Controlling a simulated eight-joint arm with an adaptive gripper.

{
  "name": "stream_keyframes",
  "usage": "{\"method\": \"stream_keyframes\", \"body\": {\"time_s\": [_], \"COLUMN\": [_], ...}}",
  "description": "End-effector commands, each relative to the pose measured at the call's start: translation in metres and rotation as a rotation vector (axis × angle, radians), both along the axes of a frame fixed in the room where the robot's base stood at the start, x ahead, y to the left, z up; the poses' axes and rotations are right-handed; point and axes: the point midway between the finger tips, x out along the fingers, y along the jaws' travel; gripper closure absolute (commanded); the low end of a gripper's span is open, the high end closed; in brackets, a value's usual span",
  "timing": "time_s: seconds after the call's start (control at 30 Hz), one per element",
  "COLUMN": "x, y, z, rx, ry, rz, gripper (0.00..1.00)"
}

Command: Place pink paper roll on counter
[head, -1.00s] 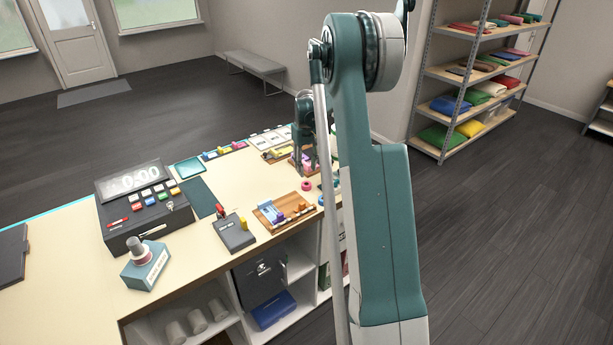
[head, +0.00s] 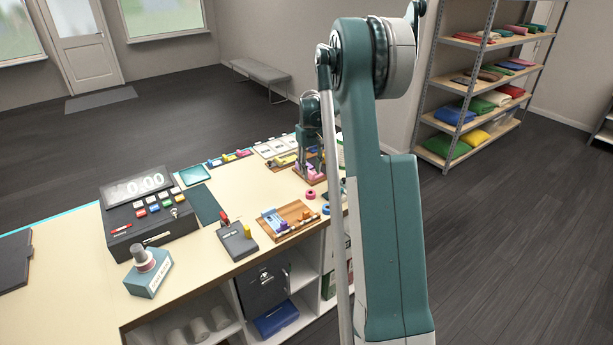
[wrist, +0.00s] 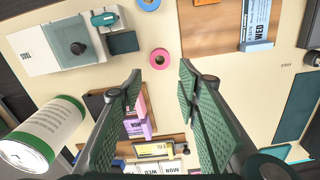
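The pink paper roll (wrist: 159,59) is a small ring lying flat on the cream counter (wrist: 205,70) in the wrist view. It also shows as a small pink ring (head: 311,194) on the counter in the head view. My gripper (wrist: 161,72) is open, with its two green ribbed fingers apart and nothing between the tips. The roll appears just beyond the fingertips, roughly centred in the gap; contact is not visible. In the head view, my gripper (head: 311,172) is over the counter just behind the roll, partly hidden by my arm.
A blue ring (wrist: 149,4) lies near the pink roll. Pink and purple blocks (wrist: 138,124) sit in a wooden tray below the fingers. A wooden board (wrist: 212,30), a white-green bottle (wrist: 42,135) and a white-grey device (wrist: 65,45) stand around. Bare counter surrounds the roll.

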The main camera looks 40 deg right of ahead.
Motion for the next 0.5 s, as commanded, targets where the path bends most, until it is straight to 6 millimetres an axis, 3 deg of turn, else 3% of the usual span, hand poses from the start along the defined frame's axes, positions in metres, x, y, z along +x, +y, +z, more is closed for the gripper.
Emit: {"method": "stream_keyframes", "body": {"time_s": [0.27, 0.5], "x": [-0.004, -0.014], "y": [0.014, 0.051], "z": [0.015, 0.051], "rx": [-0.006, -0.022], "ry": [-0.012, -0.045], "rz": [0.006, 0.017], "gripper": [0.67, 0.67]}}
